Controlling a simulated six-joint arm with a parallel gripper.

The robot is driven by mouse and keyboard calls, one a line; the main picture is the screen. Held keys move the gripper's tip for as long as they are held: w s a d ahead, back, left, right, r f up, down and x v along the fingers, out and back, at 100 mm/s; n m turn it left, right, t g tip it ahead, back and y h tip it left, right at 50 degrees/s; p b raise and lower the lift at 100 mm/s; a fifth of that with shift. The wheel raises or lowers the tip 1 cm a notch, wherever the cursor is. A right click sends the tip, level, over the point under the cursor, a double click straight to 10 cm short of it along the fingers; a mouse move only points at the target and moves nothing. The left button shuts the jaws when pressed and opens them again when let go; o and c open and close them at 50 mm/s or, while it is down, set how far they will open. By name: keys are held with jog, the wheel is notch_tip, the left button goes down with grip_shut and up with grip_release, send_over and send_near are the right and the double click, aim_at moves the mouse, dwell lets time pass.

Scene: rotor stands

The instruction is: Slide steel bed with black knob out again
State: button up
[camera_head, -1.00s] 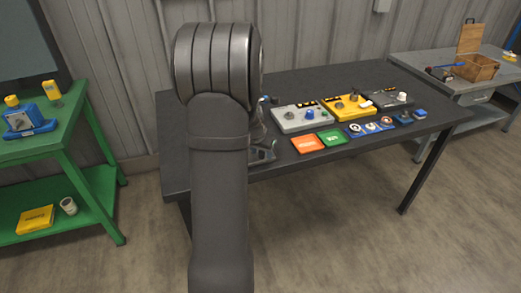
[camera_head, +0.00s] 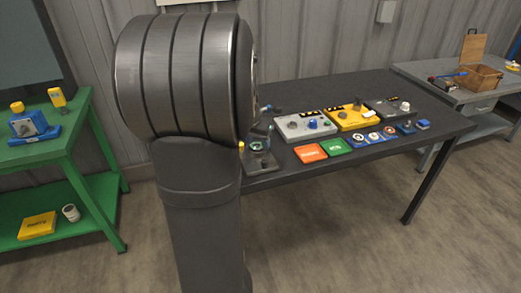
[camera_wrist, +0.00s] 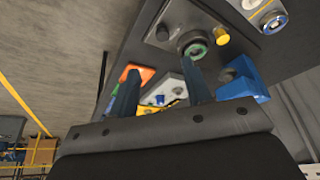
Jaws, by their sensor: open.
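A grey metal stand (camera_head: 262,163) is at the table's near left, partly hidden by my arm in the head view. In the wrist view a grey plate (camera_wrist: 176,16) carries a green-rimmed round part (camera_wrist: 194,46), a small dark knob (camera_wrist: 162,33) and a yellow knob (camera_wrist: 222,36). It looks like the same stand. I cannot tell for sure whether it is the steel bed with the black knob, or how far any bed is slid. My gripper (camera_wrist: 164,74) is open, fingers apart with nothing between them, below the plate in the picture. My arm hides it in the head view.
The dark table (camera_head: 330,87) holds a grey panel (camera_head: 292,131), a yellow panel (camera_head: 342,123), a dark panel (camera_head: 385,113), an orange pad (camera_head: 310,153) and a green pad (camera_head: 335,146). A blue block (camera_wrist: 243,80) is near the right finger. A green bench (camera_head: 75,143) stands left.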

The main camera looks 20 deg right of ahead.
aim_at(265, 162)
jog(key=shift+v, duration=2.25)
jog(key=shift+f, duration=0.1)
jog(key=x, duration=1.7)
jog(key=shift+w+f, duration=0.1)
jog(key=shift+f, duration=0.05)
